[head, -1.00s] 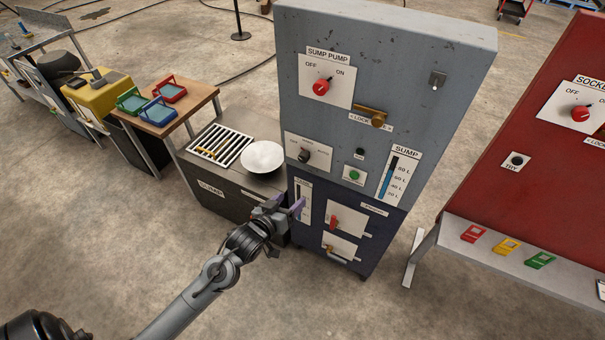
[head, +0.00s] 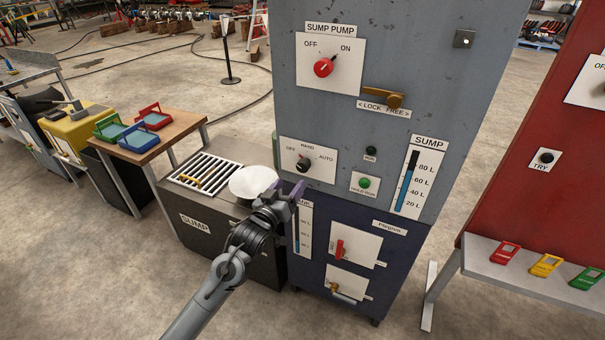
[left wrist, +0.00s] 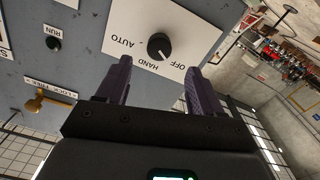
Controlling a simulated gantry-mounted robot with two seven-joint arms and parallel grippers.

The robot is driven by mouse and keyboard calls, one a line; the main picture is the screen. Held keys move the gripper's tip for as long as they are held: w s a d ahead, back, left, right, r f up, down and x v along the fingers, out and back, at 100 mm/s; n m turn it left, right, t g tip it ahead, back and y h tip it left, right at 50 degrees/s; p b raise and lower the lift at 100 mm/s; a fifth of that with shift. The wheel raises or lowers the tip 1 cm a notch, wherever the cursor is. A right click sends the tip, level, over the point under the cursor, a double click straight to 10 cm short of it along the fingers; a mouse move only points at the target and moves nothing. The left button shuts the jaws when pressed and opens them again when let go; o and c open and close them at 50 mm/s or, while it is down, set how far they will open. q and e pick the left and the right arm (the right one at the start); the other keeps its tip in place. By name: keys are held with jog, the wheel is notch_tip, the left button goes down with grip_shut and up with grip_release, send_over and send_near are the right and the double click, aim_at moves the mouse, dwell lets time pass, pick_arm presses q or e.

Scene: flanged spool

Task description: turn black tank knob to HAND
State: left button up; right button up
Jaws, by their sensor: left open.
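The black tank knob (head: 303,164) sits on a white plate marked OFF, HAND and AUTO on the grey panel. The knob also shows in the left wrist view (left wrist: 159,47); I cannot tell for sure which mark it points to. My left gripper (head: 289,187) is open and empty, just below and left of the knob in the head view. In the left wrist view its two purple fingers (left wrist: 158,75) stand apart, with the knob beyond and roughly between them, not touched. My right gripper is not in view.
A red SUMP PUMP knob (head: 324,67) and a brass lock lever (head: 383,97) are higher on the panel. A green button (head: 364,183) is to the right. A white bowl (head: 252,182) stands on the sump bench at the left, close to my arm.

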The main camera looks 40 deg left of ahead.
aim_at(302, 169)
pick_arm(q)
jog(key=b+x, duration=0.2)
jog(key=x, duration=0.7)
jog(key=shift+w+a, duration=0.1)
jog(key=shift+w, duration=0.25)
jog(key=c, duration=1)
